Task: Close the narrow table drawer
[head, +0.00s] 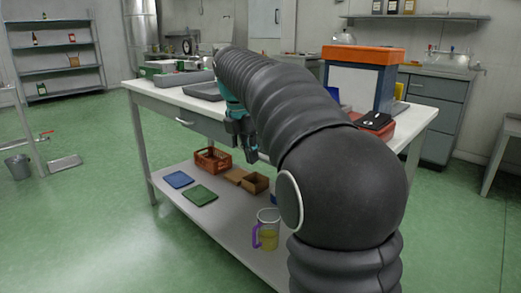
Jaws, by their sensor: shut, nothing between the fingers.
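The white-topped table (150,89) stands in front of me, with a grey drawer front (165,110) under its near left edge. A pale handle (184,123) sits on that front. The drawer front looks about in line with the table edge, but I cannot tell if a small gap is open. My arm hides the right part of the table's front side. My gripper (251,158) hangs fingers down by the table's front side, right of the handle and apart from it. It is shut and empty.
The table's lower shelf (225,222) holds an orange crate (212,159), small brown boxes, blue and green mats, and a jug (267,232) with a purple handle. Trays and a large orange-topped box (362,78) stand on the tabletop. The green floor at left is mostly clear.

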